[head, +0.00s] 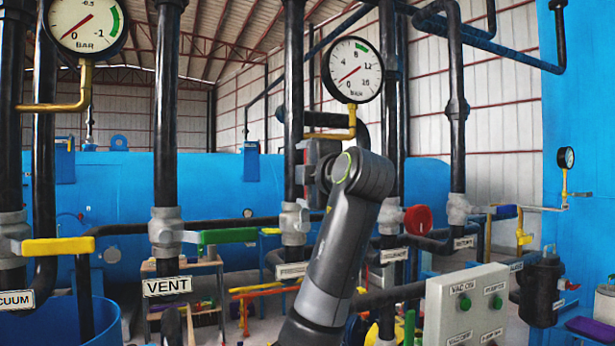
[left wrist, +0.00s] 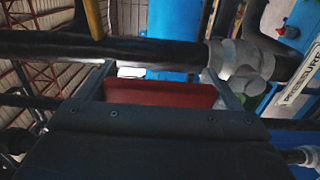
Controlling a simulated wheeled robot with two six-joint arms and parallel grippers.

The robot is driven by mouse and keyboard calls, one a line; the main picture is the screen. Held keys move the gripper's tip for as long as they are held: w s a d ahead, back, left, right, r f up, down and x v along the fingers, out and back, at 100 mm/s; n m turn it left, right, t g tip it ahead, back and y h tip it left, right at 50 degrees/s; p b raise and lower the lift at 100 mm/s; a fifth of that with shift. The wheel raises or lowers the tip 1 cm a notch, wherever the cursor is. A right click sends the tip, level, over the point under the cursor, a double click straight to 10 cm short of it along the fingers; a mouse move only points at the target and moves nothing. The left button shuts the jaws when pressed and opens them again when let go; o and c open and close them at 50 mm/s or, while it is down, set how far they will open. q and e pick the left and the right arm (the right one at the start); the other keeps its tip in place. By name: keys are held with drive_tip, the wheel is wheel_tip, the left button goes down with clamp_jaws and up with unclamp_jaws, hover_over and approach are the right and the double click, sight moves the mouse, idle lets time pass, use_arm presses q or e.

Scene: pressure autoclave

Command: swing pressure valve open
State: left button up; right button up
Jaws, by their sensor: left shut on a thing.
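The pressure valve (head: 294,222) is a grey body on a black vertical pipe, above a partly covered PRESSURE label (head: 292,270). In the left wrist view the valve body (left wrist: 238,60) and label (left wrist: 298,80) are at the right. My left gripper (head: 318,168) is in front of the pipe above the valve body. In the left wrist view my left gripper (left wrist: 165,95) is shut on a flat red handle (left wrist: 160,93), which lies between its fingers. In the head view my arm hides most of the handle, so its exact angle is unclear. My right gripper is not in view.
A green-handled VENT valve (head: 225,236) and a yellow-handled VACUUM valve (head: 58,246) stand to the left. A red valve handle (head: 418,219) is right of my arm. A grey control box (head: 466,305) stands at the lower right. A pressure gauge (head: 352,70) hangs above.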

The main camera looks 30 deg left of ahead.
use_arm(q)
drive_tip(key=o, duration=1)
drive_tip(key=shift+o, duration=1)
drive_tip(key=shift+s, duration=0.1)
drive_tip(key=b+v, duration=0.5)
drive_tip(key=v, duration=1.2)
drive_tip(key=shift+s+b, duration=0.2)
drive_tip(key=shift+b, duration=0.1)
drive_tip(key=shift+d+f, duration=0.1)
